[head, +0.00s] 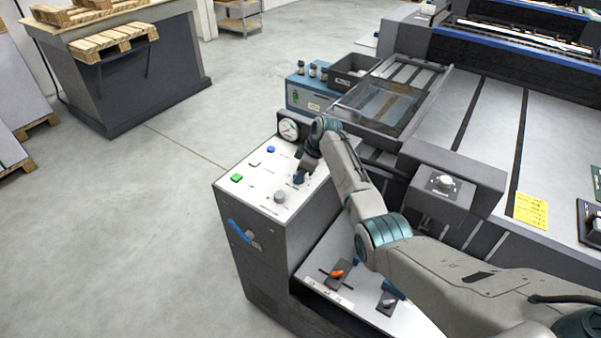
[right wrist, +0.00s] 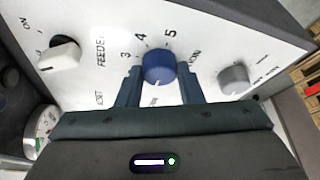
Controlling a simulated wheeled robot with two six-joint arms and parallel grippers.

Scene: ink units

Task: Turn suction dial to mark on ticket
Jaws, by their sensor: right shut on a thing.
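In the right wrist view a round blue dial (right wrist: 159,68) sits on a white panel, with the numbers 3, 4 and 5 printed along its far side. A short white line shows on its near side. My right gripper (right wrist: 160,76) is shut on this dial, one finger on each side. In the head view my right gripper (head: 301,176) reaches down to the sloping white panel (head: 258,190) and hides most of the dial. A yellow ticket (head: 531,210) with small writing lies on the machine at the right; I cannot read it. My left gripper is not in view.
Near the dial are a white switch knob (right wrist: 60,56) and a grey knob (right wrist: 233,78). The panel also has a green button (head: 237,178), a blue button (head: 270,149) and a round gauge (head: 288,129). An orange-handled lever (head: 336,273) sits lower down.

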